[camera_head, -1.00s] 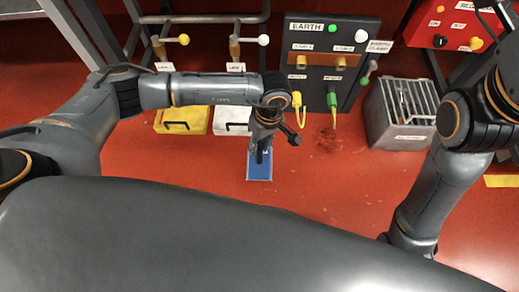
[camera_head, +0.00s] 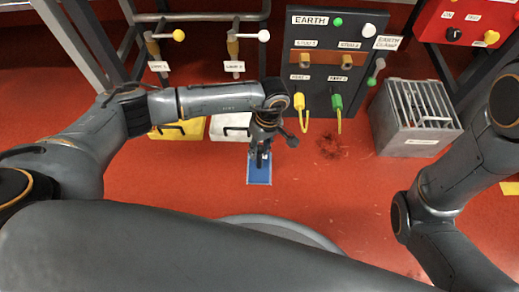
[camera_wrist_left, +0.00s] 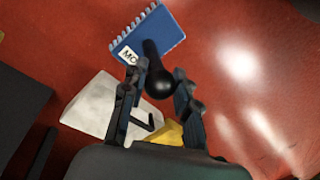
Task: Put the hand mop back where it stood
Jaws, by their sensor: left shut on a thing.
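The hand mop has a blue head (camera_head: 259,172) with a toothed edge and a black handle. In the head view it hangs upright below my left gripper (camera_head: 264,140), over the red floor. In the left wrist view my left gripper (camera_wrist_left: 158,88) is shut on the handle of the hand mop (camera_wrist_left: 158,78), whose rounded end shows between the fingers. A white label partly reading "MO" is on the blue head. I cannot tell whether the head touches the floor. My right gripper is out of view; only its arm shows at the right.
A dark "EARTH" panel (camera_head: 330,62) with yellow and green leads stands behind. A grey ribbed crate (camera_head: 412,128) is to its right. A dark red stain (camera_head: 329,146) marks the floor. Open floor lies right of the mop.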

